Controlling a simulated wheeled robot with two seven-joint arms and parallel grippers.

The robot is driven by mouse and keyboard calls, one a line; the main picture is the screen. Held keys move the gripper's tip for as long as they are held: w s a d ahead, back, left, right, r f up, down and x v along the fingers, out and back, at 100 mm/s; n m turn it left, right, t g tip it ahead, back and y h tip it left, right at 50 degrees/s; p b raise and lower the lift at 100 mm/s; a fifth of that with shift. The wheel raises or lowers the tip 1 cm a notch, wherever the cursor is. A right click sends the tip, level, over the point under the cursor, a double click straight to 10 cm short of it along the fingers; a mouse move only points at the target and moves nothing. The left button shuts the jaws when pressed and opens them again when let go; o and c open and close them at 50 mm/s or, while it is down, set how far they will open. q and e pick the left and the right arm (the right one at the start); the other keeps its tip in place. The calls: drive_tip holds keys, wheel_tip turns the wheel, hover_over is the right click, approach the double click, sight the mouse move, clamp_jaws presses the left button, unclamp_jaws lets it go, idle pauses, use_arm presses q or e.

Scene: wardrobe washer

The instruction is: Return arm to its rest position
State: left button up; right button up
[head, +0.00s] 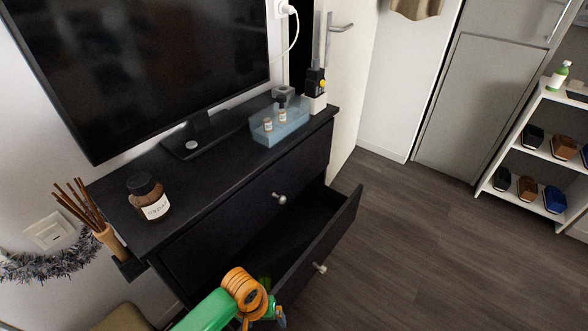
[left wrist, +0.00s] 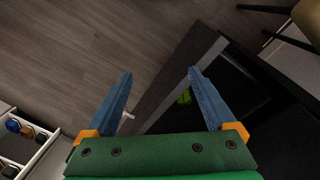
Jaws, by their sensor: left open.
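My left arm (head: 205,312) is green with an orange joint and comes in at the bottom of the head view, beside the dresser's pulled-out lower drawer (head: 318,252). Only a bit of my left gripper (head: 281,317) shows there, in blue. In the left wrist view my left gripper (left wrist: 160,73) has its two blue fingers spread wide with nothing between them. The drawer's front edge (left wrist: 178,82) passes behind the fingers. A small green item (left wrist: 184,97) shows inside the drawer, partly hidden by the right-hand finger. My right gripper is not in view.
The black dresser (head: 228,222) carries a television (head: 135,65), a brown jar (head: 150,198) and a blue tray (head: 283,128) with small bottles. A white shoe shelf (head: 533,150) stands at the right. The wooden floor (head: 420,245) between is clear.

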use_arm(q)
drive_tip(key=s+a+r+m+t+y, duration=0.1)
drive_tip(key=s+a+r+m+t, duration=0.15)
drive_tip(key=s+a+r, duration=0.6)
drive_tip(key=s+a+f+b, duration=0.1)
drive_tip(key=s+f+b, duration=0.15)
drive_tip(key=f, duration=0.95)
drive_tip(key=s+f+b, duration=0.1)
drive_tip(key=f+b, duration=0.2)
drive_tip(key=f, duration=0.9)
drive_tip(key=s+a+f+g+b, duration=0.2)
drive_tip(key=s+f+b, duration=0.3)
drive_tip(key=s+f, duration=0.75)
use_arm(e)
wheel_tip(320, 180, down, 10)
use_arm(q)
wheel_tip(320, 180, up, 14)
drive_tip(key=w+p, duration=0.1)
drive_tip(key=p, duration=1.4)
drive_tip(key=shift+a+f, duration=0.2)
drive_tip(key=shift+a, duration=0.05)
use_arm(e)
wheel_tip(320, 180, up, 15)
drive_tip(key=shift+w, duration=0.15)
